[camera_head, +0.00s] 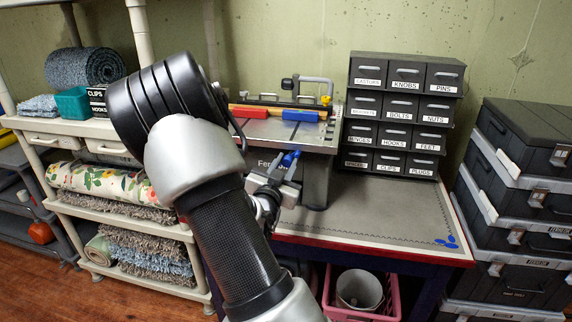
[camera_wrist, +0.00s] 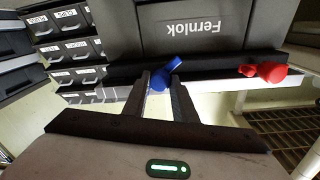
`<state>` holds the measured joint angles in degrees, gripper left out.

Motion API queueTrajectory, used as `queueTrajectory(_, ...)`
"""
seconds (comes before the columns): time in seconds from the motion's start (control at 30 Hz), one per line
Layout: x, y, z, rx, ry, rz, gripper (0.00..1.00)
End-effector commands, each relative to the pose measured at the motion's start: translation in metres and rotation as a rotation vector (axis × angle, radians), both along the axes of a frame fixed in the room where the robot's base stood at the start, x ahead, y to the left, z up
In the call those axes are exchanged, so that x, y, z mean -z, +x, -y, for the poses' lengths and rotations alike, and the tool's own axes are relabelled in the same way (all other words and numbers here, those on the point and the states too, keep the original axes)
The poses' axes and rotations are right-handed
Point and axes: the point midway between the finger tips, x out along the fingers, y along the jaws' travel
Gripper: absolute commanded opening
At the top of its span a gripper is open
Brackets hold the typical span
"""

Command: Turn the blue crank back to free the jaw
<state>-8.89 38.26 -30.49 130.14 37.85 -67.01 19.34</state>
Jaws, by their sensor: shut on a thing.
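The blue crank (camera_head: 291,158) is on the front of a grey bench device (camera_head: 318,187) with a "Fernlok" label. In the wrist view the picture is upside down and the blue crank (camera_wrist: 168,76) lies between my fingertips. My gripper (camera_wrist: 163,84) is shut on it; in the head view my gripper (camera_head: 279,168) is partly hidden by my arm. A red crank (camera_wrist: 263,72) sits apart on the same device. On top of the device are a red block (camera_head: 250,112) and a blue block (camera_head: 300,115). I cannot tell how the jaw stands.
A drawer cabinet (camera_head: 403,115) stands right of the device on the workbench (camera_head: 380,209). Black tool cases (camera_head: 520,190) are stacked at the right. A shelf (camera_head: 120,218) with rugs is at the left. The bench's front right is mostly clear, with small blue pieces (camera_head: 446,242).

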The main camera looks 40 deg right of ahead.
Motion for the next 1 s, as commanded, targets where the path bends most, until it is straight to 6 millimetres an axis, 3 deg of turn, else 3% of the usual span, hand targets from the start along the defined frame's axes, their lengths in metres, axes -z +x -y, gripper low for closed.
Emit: queueTrajectory(1.0,0.0069,-0.0018,-0.0018,-0.003,-0.582,-0.706,0.03)
